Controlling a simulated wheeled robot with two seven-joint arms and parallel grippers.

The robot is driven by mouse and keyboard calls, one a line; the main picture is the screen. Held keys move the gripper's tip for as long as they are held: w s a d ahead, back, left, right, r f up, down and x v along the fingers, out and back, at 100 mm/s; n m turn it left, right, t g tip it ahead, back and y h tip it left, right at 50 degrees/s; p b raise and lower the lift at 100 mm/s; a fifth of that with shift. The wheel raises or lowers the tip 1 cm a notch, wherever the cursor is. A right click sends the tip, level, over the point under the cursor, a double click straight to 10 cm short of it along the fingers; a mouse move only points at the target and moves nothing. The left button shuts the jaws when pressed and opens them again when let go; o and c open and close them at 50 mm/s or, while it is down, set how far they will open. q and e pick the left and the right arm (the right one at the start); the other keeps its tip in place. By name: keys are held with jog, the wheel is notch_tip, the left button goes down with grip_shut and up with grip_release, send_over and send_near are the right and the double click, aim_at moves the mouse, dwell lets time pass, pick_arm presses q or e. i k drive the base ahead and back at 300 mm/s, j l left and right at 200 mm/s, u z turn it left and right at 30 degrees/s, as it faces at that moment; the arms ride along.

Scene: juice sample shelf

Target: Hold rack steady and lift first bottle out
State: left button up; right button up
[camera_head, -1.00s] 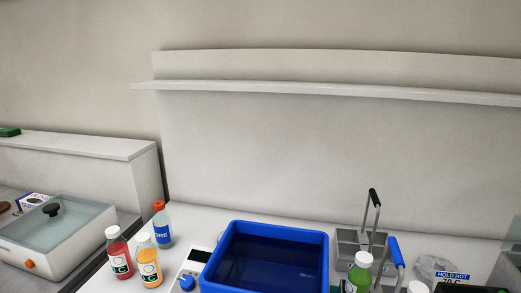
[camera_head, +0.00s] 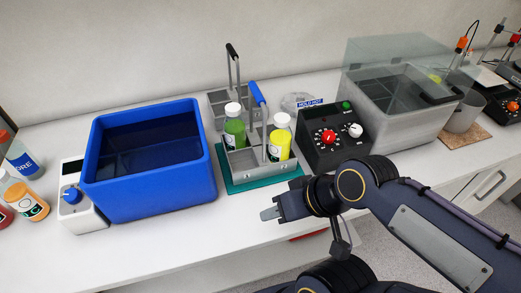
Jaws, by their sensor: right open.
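A grey metal rack (camera_head: 250,160) with a blue-gripped handle (camera_head: 257,92) stands on a teal mat (camera_head: 235,187). A green bottle (camera_head: 234,130) with a white cap stands upright in its left part, and a yellow bottle (camera_head: 279,140) with a white cap in its right part. The lower parts of both bottles are hidden by the rack. My right gripper (camera_head: 268,213) is in front of and below the rack in the picture, near the counter's front edge, pointing left. It is open, empty and apart from the rack. My left gripper is not in view.
A blue bin (camera_head: 205,185) stands left of the rack. A second grey rack (camera_head: 217,100) with a black-gripped handle is behind. A black heater box (camera_head: 345,158) stands close on the right. The counter strip in front (camera_head: 180,235) is clear.

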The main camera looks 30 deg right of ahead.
aim_at(281, 135)
jog(key=z, duration=1.2)
